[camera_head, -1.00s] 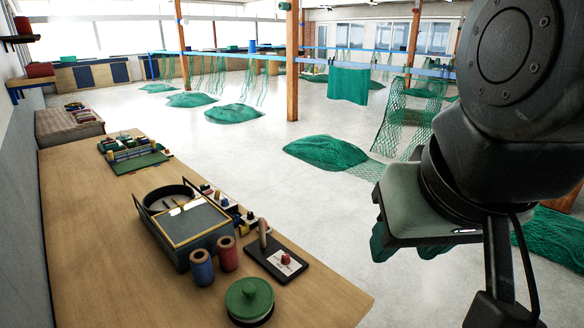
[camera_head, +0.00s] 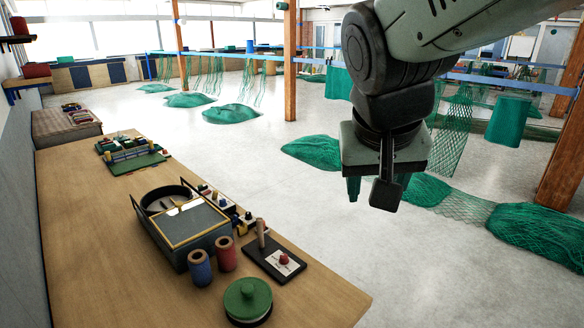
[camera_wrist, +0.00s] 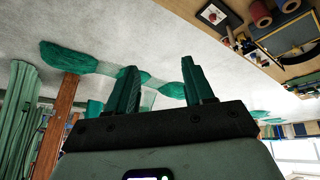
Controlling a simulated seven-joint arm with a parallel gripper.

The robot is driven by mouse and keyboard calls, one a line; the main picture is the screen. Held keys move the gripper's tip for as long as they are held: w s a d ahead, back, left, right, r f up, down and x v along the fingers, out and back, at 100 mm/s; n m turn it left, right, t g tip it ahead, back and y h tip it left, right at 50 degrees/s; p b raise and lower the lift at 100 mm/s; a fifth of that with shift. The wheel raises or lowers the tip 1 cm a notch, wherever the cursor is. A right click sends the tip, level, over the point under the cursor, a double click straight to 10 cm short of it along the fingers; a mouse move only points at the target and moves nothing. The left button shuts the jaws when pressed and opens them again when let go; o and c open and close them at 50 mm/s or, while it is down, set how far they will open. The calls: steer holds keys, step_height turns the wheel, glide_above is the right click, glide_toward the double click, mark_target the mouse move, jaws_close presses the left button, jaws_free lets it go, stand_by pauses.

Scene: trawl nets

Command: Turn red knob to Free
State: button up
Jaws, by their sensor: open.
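The red knob (camera_head: 284,259) sits on a white label plate on a dark base board (camera_head: 262,263) near the right edge of the wooden table. The lettering on the plate is too small to read. An upright wooden peg (camera_head: 262,233) stands on the same board. In the wrist view the plate with the red knob (camera_wrist: 212,17) shows at the top right. My gripper (camera_head: 372,192) hangs in the air over the floor, right of the table and well apart from the knob. In the wrist view its green fingers (camera_wrist: 160,85) are spread with nothing between them.
A blue spool (camera_head: 200,268), a red spool (camera_head: 225,254) and a round green-lidded container (camera_head: 248,300) stand close to the knob board. A box with a glass-like lid (camera_head: 195,228) is behind them. Green nets (camera_head: 540,232) lie on the floor.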

steer(key=w+a+f, duration=0.3)
steer(key=w+f, duration=0.3)
steer(key=w, duration=0.6)
steer(key=y, duration=0.1)
glide_above(283, 256)
steer(key=s, duration=0.5)
step_height(283, 256, down, 26)
steer(key=shift+m+g, duration=0.3)
steer(key=shift+m, duration=0.2)
steer(key=x, duration=1)
steer(key=shift+w+a+f, duration=0.25)
steer(key=shift+w+a, duration=0.05)
steer(key=shift+c, duration=0.3)
jaws_close()
